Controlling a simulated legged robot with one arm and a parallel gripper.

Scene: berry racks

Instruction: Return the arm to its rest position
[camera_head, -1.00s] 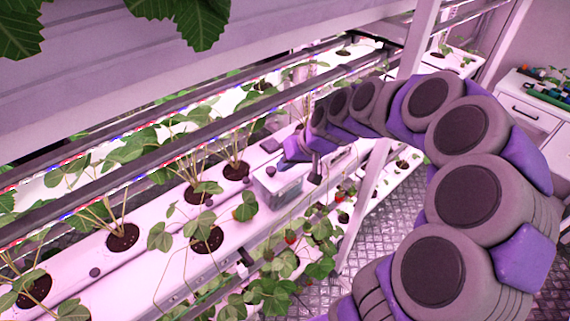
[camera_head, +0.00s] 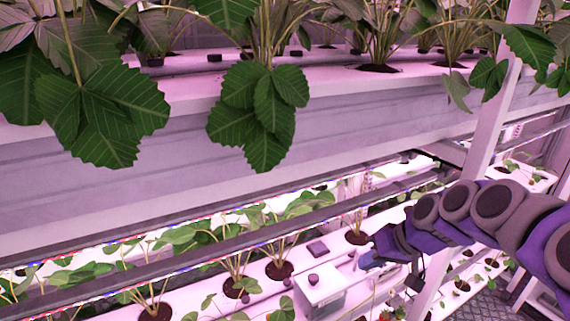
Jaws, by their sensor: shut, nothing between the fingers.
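My arm (camera_head: 495,205) reaches in from the right edge, a chain of grey and purple links. Its end, my gripper (camera_head: 413,280), is small and dark in the picture, hanging near the lower rack beside a white upright post. It appears shut with nothing held. A pale box (camera_head: 322,294) on the lower rack lies to the left of the gripper, with a visible gap between them in the picture. The fingertips are too small to make out in detail.
An upper rack (camera_head: 250,140) with large leafy plants crosses the view. A white post (camera_head: 500,110) stands close behind the arm. The lower rack holds several potted plants (camera_head: 280,270) under light bars (camera_head: 230,240). Some metal floor shows at the lower right.

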